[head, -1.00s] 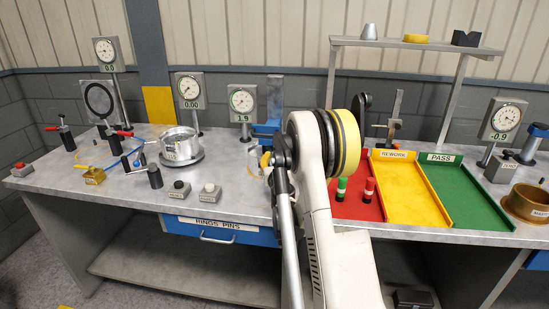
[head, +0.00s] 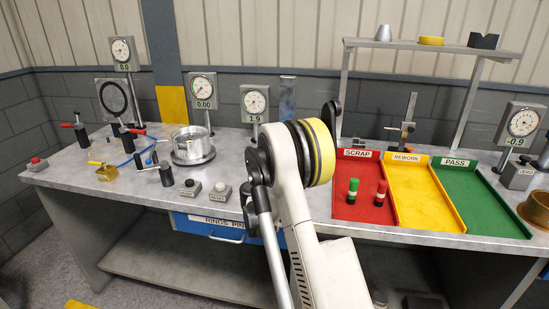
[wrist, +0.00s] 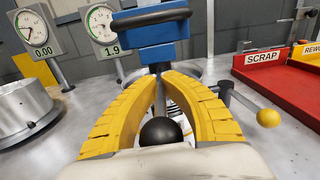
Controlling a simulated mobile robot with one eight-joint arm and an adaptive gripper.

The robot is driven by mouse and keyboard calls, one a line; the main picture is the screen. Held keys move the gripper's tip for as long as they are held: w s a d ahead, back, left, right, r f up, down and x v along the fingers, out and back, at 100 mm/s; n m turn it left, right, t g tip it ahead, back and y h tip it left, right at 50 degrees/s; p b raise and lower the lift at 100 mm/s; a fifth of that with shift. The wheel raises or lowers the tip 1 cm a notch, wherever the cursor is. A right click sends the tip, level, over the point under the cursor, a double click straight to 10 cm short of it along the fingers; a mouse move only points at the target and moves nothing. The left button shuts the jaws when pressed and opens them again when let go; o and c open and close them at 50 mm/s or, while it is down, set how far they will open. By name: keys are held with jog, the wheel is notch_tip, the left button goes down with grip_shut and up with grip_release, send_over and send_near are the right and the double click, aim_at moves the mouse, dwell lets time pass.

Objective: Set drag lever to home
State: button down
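In the wrist view, the two curved yellow fingers of my gripper (wrist: 164,78) come close together at their tips. A dark upright rod runs between them, with a black ball knob (wrist: 160,131) low in the gap near my palm. I cannot tell whether the fingers press on the rod. A thin lever with a yellow ball knob (wrist: 268,117) sticks out to the right of the fingers, apart from them. I cannot tell which lever is the drag lever. A blue fixture (wrist: 150,35) stands just beyond the fingertips. In the head view, my arm hides my gripper.
Dial gauges (head: 256,100) stand behind on the bench. A silver ring part (head: 193,142) sits to the left. The red scrap tray (head: 365,207), yellow rework tray (head: 422,210) and green pass tray (head: 478,205) lie to the right. A shelf (head: 430,46) stands above them.

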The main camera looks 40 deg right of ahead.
jog(key=shift+w+a, duration=0.15)
jog(key=c, duration=1.5)
grip_release()
jog(key=v, duration=1.2)
jog(key=shift+c, duration=0.2)
